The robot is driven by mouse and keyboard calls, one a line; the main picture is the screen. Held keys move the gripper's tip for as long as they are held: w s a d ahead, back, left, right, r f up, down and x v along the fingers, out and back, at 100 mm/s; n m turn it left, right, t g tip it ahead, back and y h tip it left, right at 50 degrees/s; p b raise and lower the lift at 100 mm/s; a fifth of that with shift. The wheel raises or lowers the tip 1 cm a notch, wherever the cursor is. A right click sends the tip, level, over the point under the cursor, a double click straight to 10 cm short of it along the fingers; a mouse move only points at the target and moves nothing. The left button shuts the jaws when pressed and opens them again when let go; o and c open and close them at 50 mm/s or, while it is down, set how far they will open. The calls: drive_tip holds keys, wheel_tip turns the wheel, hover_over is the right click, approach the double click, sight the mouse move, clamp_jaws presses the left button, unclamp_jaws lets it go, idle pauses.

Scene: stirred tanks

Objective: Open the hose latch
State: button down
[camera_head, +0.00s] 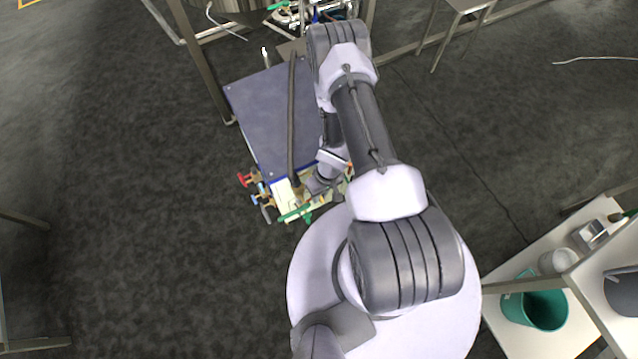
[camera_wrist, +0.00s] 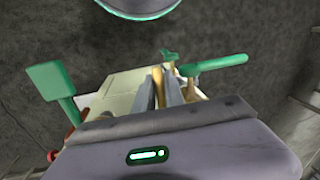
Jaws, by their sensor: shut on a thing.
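My gripper (camera_wrist: 159,90) is shut on a narrow brass-coloured part (camera_wrist: 158,84) in the wrist view, its grey fingers on either side. I cannot tell for sure whether this part is the hose latch. A small green handle (camera_wrist: 170,56) stands just beyond the fingertips, and a long green lever (camera_wrist: 217,64) reaches to the right of it. A flat green handle (camera_wrist: 54,82) stands to the left. In the head view my gripper (camera_head: 314,187) is low over the pale valve block (camera_head: 286,203), partly hidden by my arm. A dark hose (camera_head: 291,115) runs down to this block.
A blue-grey panel (camera_head: 255,110) lies behind the block. Red (camera_head: 244,180) and blue (camera_head: 257,188) valve handles stick out at its left. A tank (camera_head: 228,5) on legs stands at the back. A shelf with a green bucket (camera_head: 544,310) is at right.

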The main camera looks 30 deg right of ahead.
drive_tip(key=c, duration=1.4)
unclamp_jaws()
drive_tip(key=d+r+p, duration=0.3)
drive_tip(key=r+p, duration=0.5)
drive_tip(key=r, duration=0.9)
drive_tip(key=shift+w, duration=0.15)
drive_tip(key=shift+c, duration=0.3)
